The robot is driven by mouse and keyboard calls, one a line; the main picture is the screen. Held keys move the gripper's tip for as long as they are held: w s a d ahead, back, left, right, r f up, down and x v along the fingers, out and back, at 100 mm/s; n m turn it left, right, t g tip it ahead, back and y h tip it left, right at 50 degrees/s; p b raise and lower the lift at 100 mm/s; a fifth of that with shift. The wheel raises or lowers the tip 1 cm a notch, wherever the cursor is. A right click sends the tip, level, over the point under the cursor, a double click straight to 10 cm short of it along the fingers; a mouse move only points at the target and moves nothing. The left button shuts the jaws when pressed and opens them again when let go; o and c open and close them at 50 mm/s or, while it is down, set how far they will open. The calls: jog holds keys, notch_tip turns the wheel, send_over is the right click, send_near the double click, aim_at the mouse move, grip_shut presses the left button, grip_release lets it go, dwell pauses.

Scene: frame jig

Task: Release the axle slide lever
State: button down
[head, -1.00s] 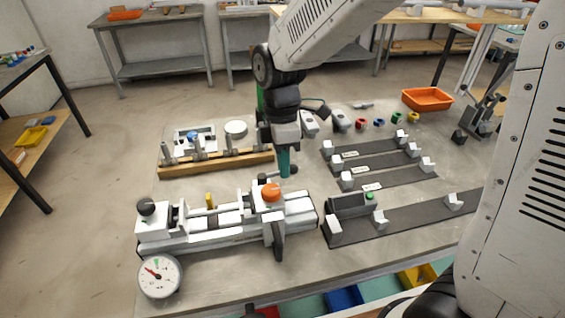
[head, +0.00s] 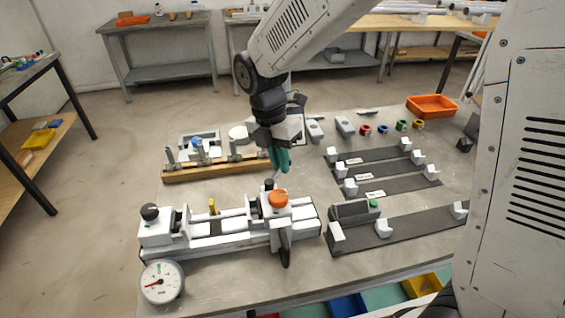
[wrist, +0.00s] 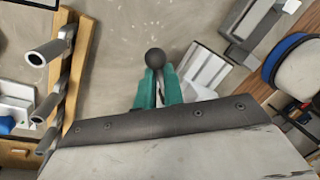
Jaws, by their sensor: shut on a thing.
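The frame jig (head: 225,238) lies along the front left of the bench. Its carriage at the right end carries an orange knob (head: 278,198) and a dark handle hanging at the front. My gripper (head: 284,166) is just behind this carriage, its teal fingers tilted downward. In the wrist view, my gripper (wrist: 158,75) is closed around a round black knob (wrist: 155,58), which I take for the axle slide lever's end. The lever's shaft is hidden. A dial gauge (head: 162,283) at the jig's front left has its red needle pointing left and slightly down.
A wooden rack with upright metal posts (head: 215,168) stands behind the jig. Dark rails with white blocks (head: 385,232) lie to the right. An orange tray (head: 432,106) and small coloured rings sit at the back right. Bare bench shows between rack and jig.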

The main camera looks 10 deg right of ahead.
jog(key=shift+w+a+r+n+t+h, duration=0.1)
jog(key=shift+w+a+n+t, duration=0.25)
jog(key=shift+a+n, duration=0.8)
jog(key=shift+w+a+n+t+h, duration=0.1)
jog(key=shift+w+a+n+t, duration=0.25)
jog(key=shift+n, duration=1.55)
jog(key=shift+w+a+r+n+t+h, duration=0.1)
jog(key=shift+w+a+n+t, duration=0.15)
jog(key=shift+a+n, duration=0.95)
jog(key=shift+d+n, duration=0.4)
jog(key=shift+n, duration=0.05)
jog(key=c, duration=1.5)
grip_release()
jog(key=shift+f, duration=0.15)
jog(key=shift+s, duration=0.1)
jog(key=r, duration=0.2)
jog(key=a+r, duration=0.1)
jog(key=r, duration=0.4)
jog(key=shift+a+r, duration=0.25)
jog(key=shift+r, duration=0.1)
